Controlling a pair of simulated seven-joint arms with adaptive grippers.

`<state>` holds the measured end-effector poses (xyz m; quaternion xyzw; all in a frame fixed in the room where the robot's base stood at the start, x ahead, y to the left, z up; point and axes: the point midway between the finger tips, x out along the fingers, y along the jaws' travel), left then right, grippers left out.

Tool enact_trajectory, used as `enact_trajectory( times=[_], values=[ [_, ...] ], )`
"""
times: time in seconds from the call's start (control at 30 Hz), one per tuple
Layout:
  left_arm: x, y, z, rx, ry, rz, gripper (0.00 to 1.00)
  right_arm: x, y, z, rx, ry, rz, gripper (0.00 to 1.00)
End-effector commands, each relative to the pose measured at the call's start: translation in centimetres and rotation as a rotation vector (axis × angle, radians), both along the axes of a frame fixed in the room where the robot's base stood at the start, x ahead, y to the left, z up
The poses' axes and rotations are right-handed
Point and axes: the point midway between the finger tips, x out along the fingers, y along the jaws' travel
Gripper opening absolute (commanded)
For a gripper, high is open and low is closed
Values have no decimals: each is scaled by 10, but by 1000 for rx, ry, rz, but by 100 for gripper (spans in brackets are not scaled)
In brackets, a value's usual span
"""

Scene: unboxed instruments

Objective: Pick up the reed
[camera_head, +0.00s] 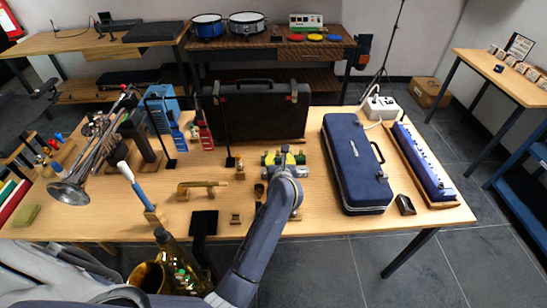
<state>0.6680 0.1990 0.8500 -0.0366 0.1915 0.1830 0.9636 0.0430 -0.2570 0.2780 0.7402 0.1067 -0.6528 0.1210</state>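My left arm rises from the bottom of the head view and bends near the middle of the table (330,222). My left gripper (296,212) is mostly hidden behind its own wrist, low over the front part of the table. I cannot see its fingers well enough to tell whether they are open or shut. I cannot make out the reed for certain; it may be too small or hidden by my arm. Small light-brown pieces, one of them a small block (235,218), sit left of my wrist. My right gripper is not in view.
A yellow-and-green object (270,158) is just behind my wrist. A black case (258,112) is behind. A silver trumpet (68,190) is left, a brass saxophone (178,262) in front.

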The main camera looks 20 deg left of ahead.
Motion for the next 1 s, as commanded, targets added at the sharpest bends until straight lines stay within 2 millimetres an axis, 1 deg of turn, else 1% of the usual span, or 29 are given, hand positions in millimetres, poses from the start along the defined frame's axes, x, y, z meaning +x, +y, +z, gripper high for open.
enact_trajectory(
  times=[0.37,0.63,0.8,1.0],
  values=[
    [26,12,-12,1,1,3,25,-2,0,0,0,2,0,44],
    [54,23,-23,1,0,3,25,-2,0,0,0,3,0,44],
    [61,26,-27,2,1,1,25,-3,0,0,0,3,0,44],
    [62,26,-28,1,0,2,25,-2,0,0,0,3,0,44]
  ],
)
